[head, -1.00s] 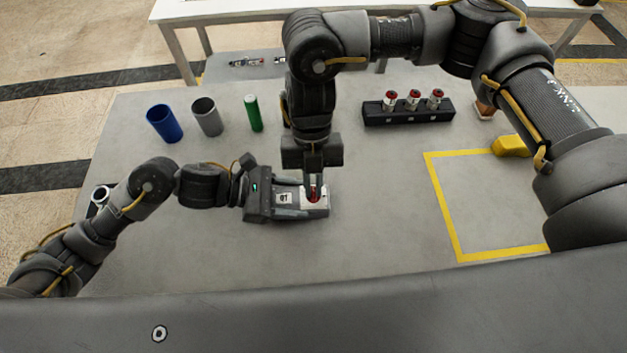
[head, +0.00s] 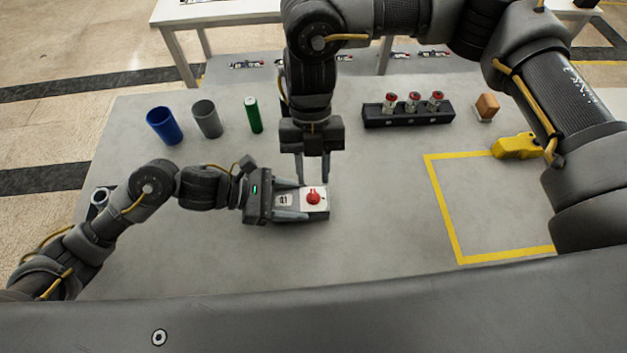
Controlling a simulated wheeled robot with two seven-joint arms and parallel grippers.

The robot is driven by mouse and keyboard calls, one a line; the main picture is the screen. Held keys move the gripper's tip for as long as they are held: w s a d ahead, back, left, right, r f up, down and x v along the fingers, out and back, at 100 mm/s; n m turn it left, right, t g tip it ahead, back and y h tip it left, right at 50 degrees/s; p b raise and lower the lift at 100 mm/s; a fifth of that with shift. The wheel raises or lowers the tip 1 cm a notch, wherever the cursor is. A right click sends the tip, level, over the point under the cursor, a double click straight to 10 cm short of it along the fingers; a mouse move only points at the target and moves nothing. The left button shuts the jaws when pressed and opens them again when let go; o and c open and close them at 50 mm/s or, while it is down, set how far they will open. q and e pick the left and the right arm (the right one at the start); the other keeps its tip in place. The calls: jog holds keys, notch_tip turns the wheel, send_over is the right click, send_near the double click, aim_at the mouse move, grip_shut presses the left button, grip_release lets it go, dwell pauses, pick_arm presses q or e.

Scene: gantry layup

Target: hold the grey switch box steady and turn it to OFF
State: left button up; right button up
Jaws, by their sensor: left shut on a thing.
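The grey switch box (head: 288,199) lies on the grey table. My right gripper (head: 312,180) points down just behind and above the knob. Its two fingers are apart with nothing between them, clear of the knob.
A blue cup (head: 164,125), a grey cup (head: 207,118) and a green cylinder (head: 253,115) stand at back left. A black block (head: 408,115) holds several red-topped parts. A yellow object (head: 516,146) and a brown block (head: 487,107) are at right.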

jog(key=v, duration=0.8)
pick_arm(q)
jog(key=o, duration=1.2)
jog(key=shift+o, duration=0.2)
jog(key=shift+a, duration=0.1)
jog(key=v, duration=1.1)
jog(key=shift+a+r, duration=0.15)
jog(key=shift+a, duration=0.25)
jog(key=shift+d, duration=0.1)
pick_arm(e)
jog(key=shift+s+d, duration=0.1)
